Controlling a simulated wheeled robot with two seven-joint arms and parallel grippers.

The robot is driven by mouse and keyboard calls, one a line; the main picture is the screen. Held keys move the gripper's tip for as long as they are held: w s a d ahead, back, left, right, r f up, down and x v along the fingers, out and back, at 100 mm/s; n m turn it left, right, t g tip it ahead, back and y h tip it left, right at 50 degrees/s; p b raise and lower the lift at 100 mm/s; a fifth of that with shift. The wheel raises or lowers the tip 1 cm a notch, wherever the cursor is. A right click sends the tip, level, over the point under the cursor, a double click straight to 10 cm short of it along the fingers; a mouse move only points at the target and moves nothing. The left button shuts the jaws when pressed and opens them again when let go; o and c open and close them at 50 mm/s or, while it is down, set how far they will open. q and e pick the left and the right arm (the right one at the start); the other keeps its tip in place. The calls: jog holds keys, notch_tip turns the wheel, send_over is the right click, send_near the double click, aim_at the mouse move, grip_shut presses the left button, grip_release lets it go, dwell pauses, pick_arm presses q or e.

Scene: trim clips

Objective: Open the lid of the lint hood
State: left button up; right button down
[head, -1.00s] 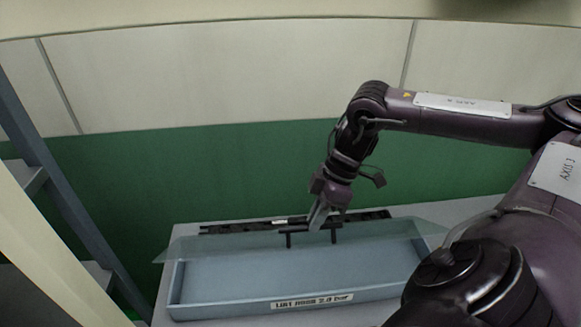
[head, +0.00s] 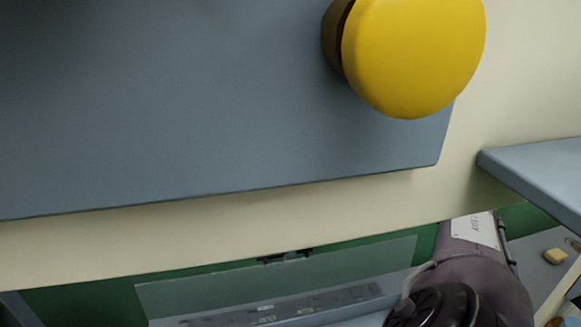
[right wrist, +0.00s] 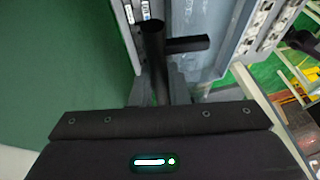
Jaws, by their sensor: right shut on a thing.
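The lint hood's clear lid (head: 200,298) shows low in the head view, tilted up, with its top edge raised. The black lid handle (head: 287,256) is at that edge. In the right wrist view the black handle (right wrist: 187,45) lies between the fingers of my right gripper (right wrist: 158,92), which is shut on it. The hood's blue-grey body (right wrist: 222,25) shows beyond it. In the head view most of the body is cut off by the frame's bottom edge. My left gripper is not in view.
A blue-grey panel (head: 200,130) with a big yellow knob (head: 415,55) fills the upper head view. A blue-grey shelf (head: 545,175) juts in at right. A yellow block (head: 555,256) lies on a grey surface at lower right.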

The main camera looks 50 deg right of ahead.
jog(key=shift+w+d+f, duration=0.3)
jog(key=shift+d+f, duration=0.15)
jog(key=shift+f, duration=0.15)
jog(key=c, duration=1.4)
grip_release()
jog(key=shift+w+d+f, duration=0.1)
jog(key=shift+w+d, duration=0.15)
jog(key=shift+d, duration=0.05)
jog(key=shift+p, duration=0.3)
jog(key=shift+r, duration=0.2)
